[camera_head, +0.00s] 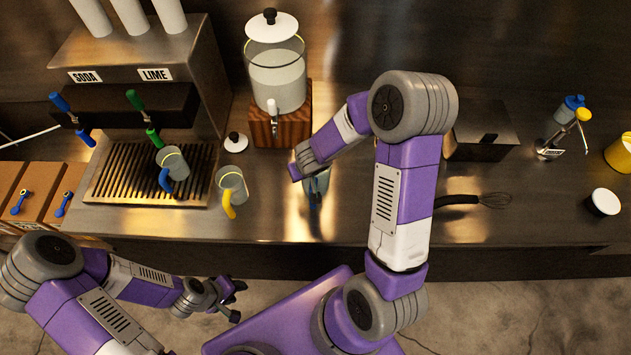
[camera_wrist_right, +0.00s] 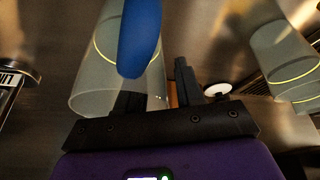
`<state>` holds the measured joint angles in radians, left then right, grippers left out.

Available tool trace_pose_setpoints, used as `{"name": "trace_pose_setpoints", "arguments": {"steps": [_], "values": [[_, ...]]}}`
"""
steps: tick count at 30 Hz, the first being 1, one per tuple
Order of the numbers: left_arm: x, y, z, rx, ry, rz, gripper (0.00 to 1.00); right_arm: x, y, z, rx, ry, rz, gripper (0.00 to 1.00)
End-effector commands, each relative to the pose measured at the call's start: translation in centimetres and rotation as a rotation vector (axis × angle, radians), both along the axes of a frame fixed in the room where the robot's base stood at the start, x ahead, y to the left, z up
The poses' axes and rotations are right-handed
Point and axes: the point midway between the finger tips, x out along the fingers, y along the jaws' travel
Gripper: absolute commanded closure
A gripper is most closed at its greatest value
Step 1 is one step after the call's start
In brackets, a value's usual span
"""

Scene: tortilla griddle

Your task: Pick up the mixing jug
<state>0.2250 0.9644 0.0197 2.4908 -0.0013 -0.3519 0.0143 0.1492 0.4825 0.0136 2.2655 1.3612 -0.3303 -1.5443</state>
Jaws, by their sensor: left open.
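A clear jug with a blue handle (camera_head: 315,200) stands on the counter under my right gripper (camera_head: 308,176), which hides part of it in the head view. In the right wrist view the clear jug (camera_wrist_right: 88,85) fills the upper left, its blue handle (camera_wrist_right: 138,40) in front of the fingers. My right gripper (camera_wrist_right: 158,92) has its fingers apart; the left finger is partly hidden at the jug, and contact cannot be told. My left gripper (camera_head: 232,298) is open and empty, low in front of the counter.
Another blue-handled jug (camera_head: 178,163) is on the drip tray (camera_head: 110,188); a yellow-handled jug (camera_head: 232,183) stands beside it. A dispenser (camera_head: 278,80) on a wooden stand (camera_head: 295,125) is behind. A whisk (camera_head: 490,200) lies right of my right arm. A small lid (camera_head: 236,142) lies behind.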

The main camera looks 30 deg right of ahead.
Motion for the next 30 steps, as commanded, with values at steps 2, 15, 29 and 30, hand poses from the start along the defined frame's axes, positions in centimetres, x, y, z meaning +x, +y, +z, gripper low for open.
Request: {"name": "trace_pose_setpoints", "arguments": {"steps": [2,15,29,30], "values": [[0.01,-0.01,-0.56,0.0,0.0,0.0,0.57,0.26,-0.03,-0.76,0.0,-0.001,0.0,0.63],[0.02,-0.01,-0.37,0.0,0.0,0.0,0.57,0.29,-0.02,-0.58,0.0,-0.001,0.001,0.97],[0.01,0.0,-0.38,0.0,0.0,0.0,0.57,0.25,-0.05,-0.64,0.0,0.0,0.0,1.0],[0.01,0.0,-0.38,0.0,0.0,0.0,0.57,0.25,-0.05,-0.64,0.0,0.001,0.0,1.0]]}}
